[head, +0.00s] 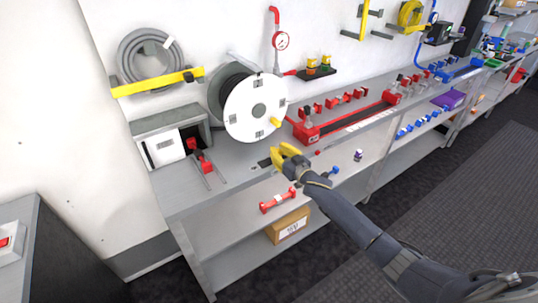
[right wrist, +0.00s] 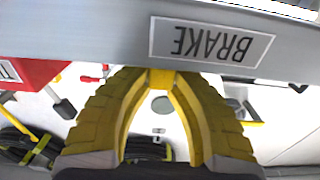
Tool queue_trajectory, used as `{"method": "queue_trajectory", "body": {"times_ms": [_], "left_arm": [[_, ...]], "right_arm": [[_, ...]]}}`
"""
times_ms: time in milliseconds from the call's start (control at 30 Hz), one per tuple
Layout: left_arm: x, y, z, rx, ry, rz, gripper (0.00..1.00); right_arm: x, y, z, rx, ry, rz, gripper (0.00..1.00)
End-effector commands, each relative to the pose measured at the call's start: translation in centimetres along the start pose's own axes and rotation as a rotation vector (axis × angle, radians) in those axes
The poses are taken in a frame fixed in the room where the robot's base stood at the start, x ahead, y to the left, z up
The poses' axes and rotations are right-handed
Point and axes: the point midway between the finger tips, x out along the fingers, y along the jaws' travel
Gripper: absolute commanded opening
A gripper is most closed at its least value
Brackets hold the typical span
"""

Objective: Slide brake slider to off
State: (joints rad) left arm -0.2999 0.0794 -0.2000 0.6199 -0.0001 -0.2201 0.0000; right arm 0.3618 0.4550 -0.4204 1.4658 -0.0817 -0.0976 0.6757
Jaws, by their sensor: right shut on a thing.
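My right gripper (head: 286,157) is at the front edge of the grey workbench (head: 233,166), just in front of the hose reel (head: 257,107). Its yellow fingers also show in the right wrist view (right wrist: 160,80), with the tips close together at the bench edge. They are shut on what appears to be the brake slider, which is mostly hidden between the tips. A BRAKE label (right wrist: 212,43) shows upside down on the grey edge beside the fingertips. A small dark plate (head: 264,163) lies left of the gripper. My left gripper is not in view.
A red fixture (head: 307,132) stands right of the reel. The lower shelf holds a red fitting (head: 278,200) and a cardboard box (head: 289,226). The floor in front is clear.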

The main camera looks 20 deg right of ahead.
Motion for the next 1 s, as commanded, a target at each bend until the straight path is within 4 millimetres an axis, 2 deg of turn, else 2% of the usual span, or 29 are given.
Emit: {"method": "queue_trajectory", "body": {"times_ms": [100,400,433,600,867,1000], "left_arm": [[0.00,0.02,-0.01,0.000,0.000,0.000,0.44],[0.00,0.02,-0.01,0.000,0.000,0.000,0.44],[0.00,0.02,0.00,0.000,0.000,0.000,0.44],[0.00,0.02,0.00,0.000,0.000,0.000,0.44],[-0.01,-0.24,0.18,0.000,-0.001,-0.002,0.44],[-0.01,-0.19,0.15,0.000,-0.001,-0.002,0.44]], "right_arm": [[0.04,1.09,0.00,0.000,0.000,0.000,0.00],[0.04,1.45,-0.06,-0.001,0.000,0.003,0.00],[0.04,1.46,-0.07,-0.001,0.000,0.003,0.24],[0.03,1.37,-0.07,0.000,0.001,0.002,0.44],[-0.04,1.24,-0.01,0.001,0.000,0.000,0.45],[-0.73,1.22,0.03,0.001,0.001,-0.001,0.45]]}}
